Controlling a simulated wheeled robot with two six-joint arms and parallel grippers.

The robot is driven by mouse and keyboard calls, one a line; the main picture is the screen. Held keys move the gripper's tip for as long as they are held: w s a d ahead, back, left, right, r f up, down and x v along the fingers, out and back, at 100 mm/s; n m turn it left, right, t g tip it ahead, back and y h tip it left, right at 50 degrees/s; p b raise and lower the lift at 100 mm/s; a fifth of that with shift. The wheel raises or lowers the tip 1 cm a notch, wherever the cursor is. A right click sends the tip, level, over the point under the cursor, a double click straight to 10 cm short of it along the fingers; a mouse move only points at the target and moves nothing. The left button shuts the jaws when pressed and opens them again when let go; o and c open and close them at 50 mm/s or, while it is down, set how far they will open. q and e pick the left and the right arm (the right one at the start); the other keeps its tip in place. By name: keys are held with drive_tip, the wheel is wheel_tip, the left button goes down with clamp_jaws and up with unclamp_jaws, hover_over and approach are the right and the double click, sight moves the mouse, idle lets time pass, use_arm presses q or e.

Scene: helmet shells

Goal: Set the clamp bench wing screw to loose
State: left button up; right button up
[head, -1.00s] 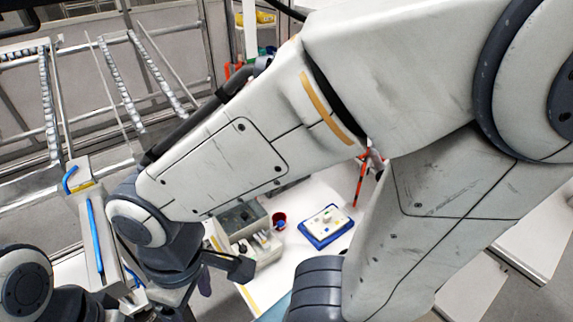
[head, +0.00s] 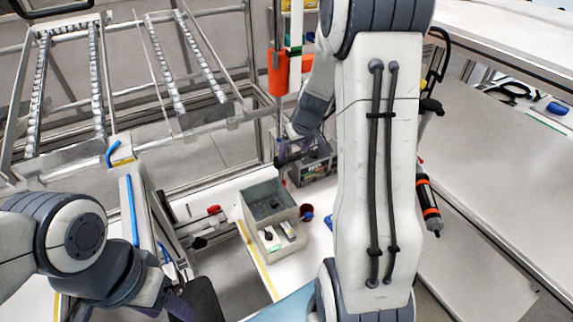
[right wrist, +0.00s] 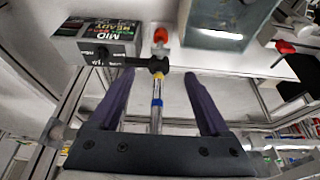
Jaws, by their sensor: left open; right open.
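My right gripper (right wrist: 160,95) is open in the right wrist view, its two purple fingers spread apart. A thin metal rod (right wrist: 156,112) with blue and yellow bands shows between them, with a black clamp piece (right wrist: 157,66) across it and a red-orange knob (right wrist: 160,36) beyond. I cannot tell whether any finger touches it. In the head view the right gripper (head: 290,156) is small and partly hidden at the bench's back. A red-handled part (head: 213,210) sits on the bench's left side. I cannot tell which piece is the wing screw. My left gripper (head: 168,298) is open at the lower left.
A dark printed box (right wrist: 105,38) is left of the rod. Metal roller racks (head: 95,90) fill the left back. A broad grey surface (head: 480,150) lies at right.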

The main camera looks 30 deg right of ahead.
sight(286, 169)
drive_tip(key=b+x, duration=0.1)
drive_tip(key=x, duration=0.8)
drive_tip(key=shift+w+f, duration=0.1)
drive_tip(key=shift+f, duration=0.3)
clamp_jaws()
drive_tip(key=shift+b, duration=0.3)
